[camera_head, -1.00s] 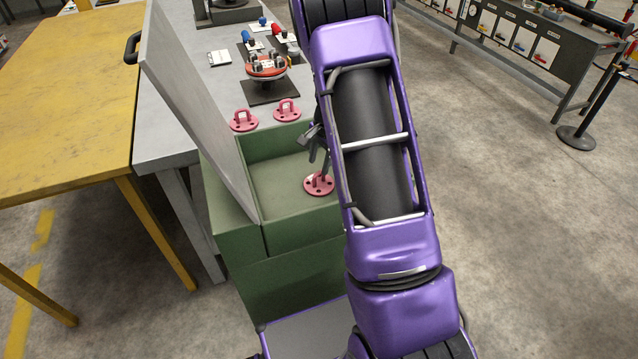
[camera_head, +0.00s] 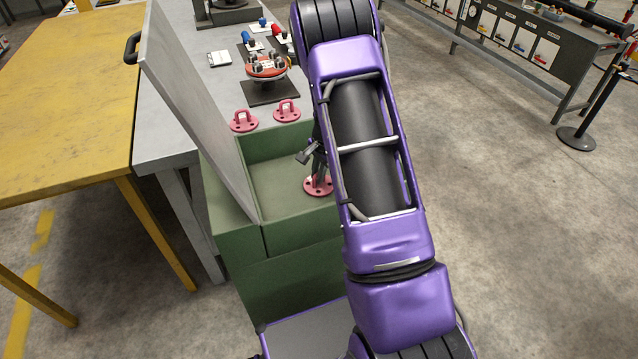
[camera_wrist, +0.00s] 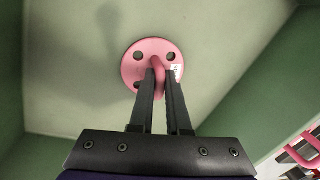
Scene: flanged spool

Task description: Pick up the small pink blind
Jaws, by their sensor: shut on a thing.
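The small pink blind (camera_head: 311,190) is a round pink flange with bolt holes and an upright loop handle. It sits on the floor of the green open-topped box, at the right side. In the wrist view the pink blind (camera_wrist: 137,66) shows its disc, dark holes and a small white label. My gripper (camera_wrist: 162,84) is shut on its handle, with one finger on each side. In the head view my gripper (camera_head: 318,172) reaches down into the box, and my arm hides part of it. Whether the disc touches the box floor is hard to tell.
The green box (camera_head: 262,240) has a raised grey lid (camera_head: 192,100) along its left. Two more pink blinds (camera_head: 243,121) (camera_head: 287,110) stand behind the box. A red flanged spool (camera_head: 266,68) stands on a dark plate beyond. A yellow table (camera_head: 75,90) is at left.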

